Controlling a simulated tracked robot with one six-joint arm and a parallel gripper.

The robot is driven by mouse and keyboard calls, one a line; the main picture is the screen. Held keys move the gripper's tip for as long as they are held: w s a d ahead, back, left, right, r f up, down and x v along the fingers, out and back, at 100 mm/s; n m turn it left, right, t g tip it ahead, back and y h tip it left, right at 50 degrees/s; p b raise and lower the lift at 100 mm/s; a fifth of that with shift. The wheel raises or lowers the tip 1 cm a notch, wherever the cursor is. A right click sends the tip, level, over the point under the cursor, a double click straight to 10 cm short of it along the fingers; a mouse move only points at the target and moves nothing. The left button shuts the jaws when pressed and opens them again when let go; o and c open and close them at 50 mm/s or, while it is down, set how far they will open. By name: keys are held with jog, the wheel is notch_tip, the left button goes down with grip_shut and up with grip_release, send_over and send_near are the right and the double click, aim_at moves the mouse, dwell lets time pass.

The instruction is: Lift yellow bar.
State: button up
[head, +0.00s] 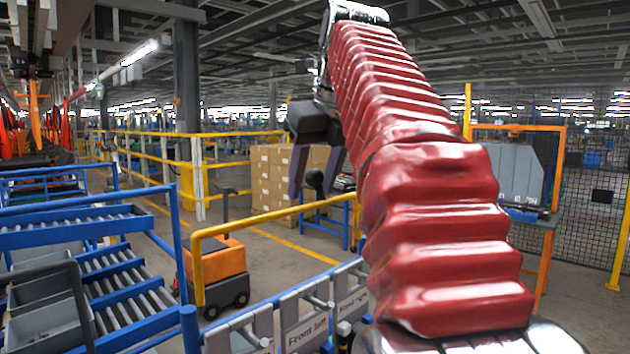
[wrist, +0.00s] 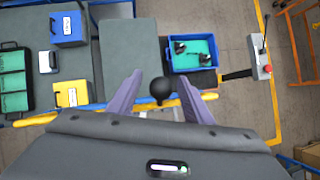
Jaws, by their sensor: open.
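The yellow bar (head: 275,215) runs across the middle of the head view, rising to the right, with its left end bent downward. In the wrist view a yellow strip (wrist: 208,96), apparently the same bar, passes behind the fingers and is partly hidden by my gripper. My gripper (head: 316,185) points down above the bar's right part, with its two purple fingers apart and empty.
Blue roller racks (head: 85,235) with a grey bin (head: 45,308) stand at the left. An orange cart (head: 222,262) is behind the bar. Hanging signs (head: 305,325) are below it. The wrist view shows a blue tray (wrist: 192,55) and a yellow case (wrist: 72,94).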

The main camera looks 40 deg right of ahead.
jog(key=shift+r, duration=0.1)
jog(key=shift+v, duration=3.6)
jog(key=shift+s, duration=0.2)
